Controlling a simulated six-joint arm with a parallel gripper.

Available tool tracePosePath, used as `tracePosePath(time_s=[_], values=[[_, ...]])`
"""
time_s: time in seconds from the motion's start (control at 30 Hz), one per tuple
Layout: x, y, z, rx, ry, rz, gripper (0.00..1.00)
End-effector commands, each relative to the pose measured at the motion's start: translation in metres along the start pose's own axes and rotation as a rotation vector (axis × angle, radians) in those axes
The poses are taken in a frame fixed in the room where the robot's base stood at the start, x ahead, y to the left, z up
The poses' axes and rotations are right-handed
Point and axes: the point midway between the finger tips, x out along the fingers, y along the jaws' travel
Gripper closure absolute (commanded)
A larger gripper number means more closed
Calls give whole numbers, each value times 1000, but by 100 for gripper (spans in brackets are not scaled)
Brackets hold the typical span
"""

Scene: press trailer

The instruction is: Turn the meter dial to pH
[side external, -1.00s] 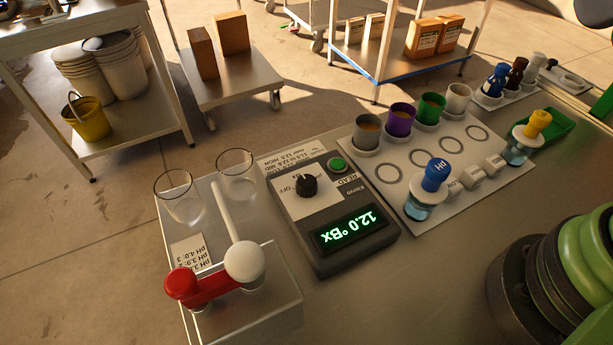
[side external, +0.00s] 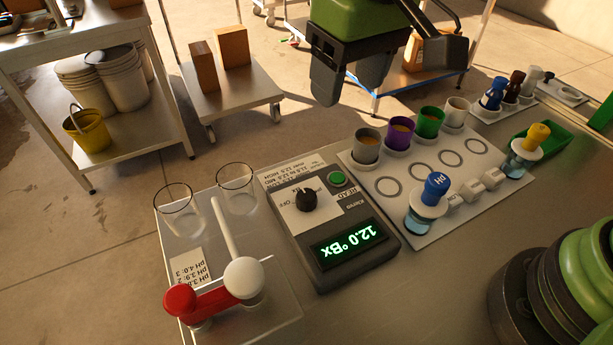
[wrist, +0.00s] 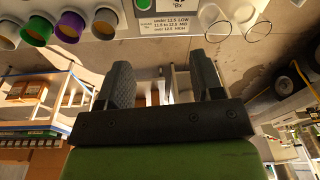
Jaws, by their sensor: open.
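The meter (side external: 335,232) is a dark grey box on the bench with a lit green display reading 12.0 °Bx, upside down in the side view. Its black dial (side external: 306,199) sits on a white label plate; the "OFF" mark shows beside it, and I cannot tell exactly which mark it points to. A green button (side external: 337,179) is beside the dial. My gripper (side external: 350,88) is open and empty, above and behind the meter, apart from it. In the wrist view my gripper's two fingers (wrist: 163,88) are spread; only the meter's edge shows at the top.
Two clear glasses (side external: 236,188) and a red-and-white lever device (side external: 215,292) stand left of the meter. A printed card (wrist: 178,25) lies behind the meter.

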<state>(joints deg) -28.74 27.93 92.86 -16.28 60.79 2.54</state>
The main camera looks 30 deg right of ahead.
Motion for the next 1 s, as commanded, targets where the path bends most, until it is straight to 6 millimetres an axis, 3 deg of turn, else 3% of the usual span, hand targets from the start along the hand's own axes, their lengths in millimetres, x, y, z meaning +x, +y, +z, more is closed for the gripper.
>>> tracePosePath(time_s=[0.03, 0.1, 0.3, 0.53, 0.8, 1.0], values=[[21, -13, -3, -39, -34, 19, 40], [43, -26, -5, -81, -65, 42, 40], [83, -48, -4, -151, -113, 83, 40], [106, -48, -1, -161, -122, 91, 40], [155, -43, 4, -160, -124, 90, 40], [180, -41, 6, -159, -120, 88, 40]])
